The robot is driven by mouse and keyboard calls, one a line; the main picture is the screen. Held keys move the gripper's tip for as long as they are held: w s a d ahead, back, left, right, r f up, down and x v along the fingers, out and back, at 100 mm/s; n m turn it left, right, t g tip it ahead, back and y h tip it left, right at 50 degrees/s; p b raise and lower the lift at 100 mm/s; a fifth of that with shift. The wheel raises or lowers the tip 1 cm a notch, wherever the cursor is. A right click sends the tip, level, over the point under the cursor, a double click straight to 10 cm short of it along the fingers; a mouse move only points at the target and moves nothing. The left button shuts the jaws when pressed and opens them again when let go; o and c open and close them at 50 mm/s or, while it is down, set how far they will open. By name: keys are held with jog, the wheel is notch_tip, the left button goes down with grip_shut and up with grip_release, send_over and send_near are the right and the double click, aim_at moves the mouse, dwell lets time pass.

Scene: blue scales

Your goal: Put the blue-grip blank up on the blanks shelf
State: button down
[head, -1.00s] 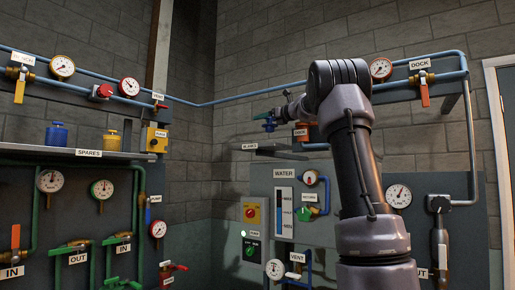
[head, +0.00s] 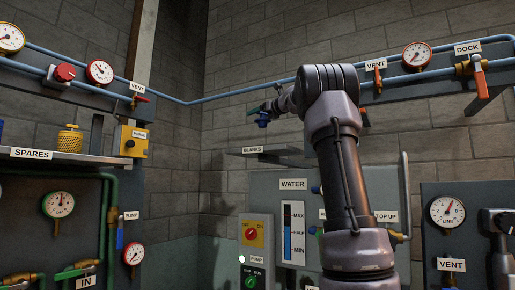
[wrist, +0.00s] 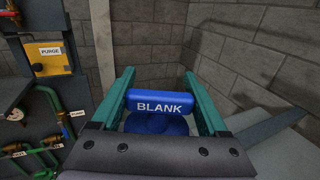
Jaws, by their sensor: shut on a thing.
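The blue-grip blank (wrist: 158,103) has a blue bar marked BLANK above a round blue disc. In the wrist view it sits between the two green fingers of my gripper (wrist: 158,88), which is shut on it. In the head view my gripper (head: 258,112) holds the blank (head: 263,123) in the air, above the BLANKS label. The blanks shelf (head: 285,157) is a dark ledge on the back wall, lower than the blank and apart from it. My arm hides its right part. A grey ledge, probably this shelf, shows at lower right in the wrist view (wrist: 268,127).
A blue pipe (head: 245,94) runs along the wall just above my gripper. The WATER panel (head: 268,190) with its gauge is below the shelf. A SPARES shelf (head: 75,158) with a yellow canister (head: 70,139) is at left. Bare wall lies left of the blank.

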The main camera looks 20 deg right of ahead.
notch_tip(320, 180, down, 9)
jog(key=shift+r, duration=0.1)
dwell(0.3)
grip_release()
jog(key=shift+f, duration=0.2)
jog(key=shift+s+r, duration=0.1)
jog(key=shift+r, duration=0.1)
jog(key=v, duration=1.2)
jog(key=shift+s+a, duration=0.1)
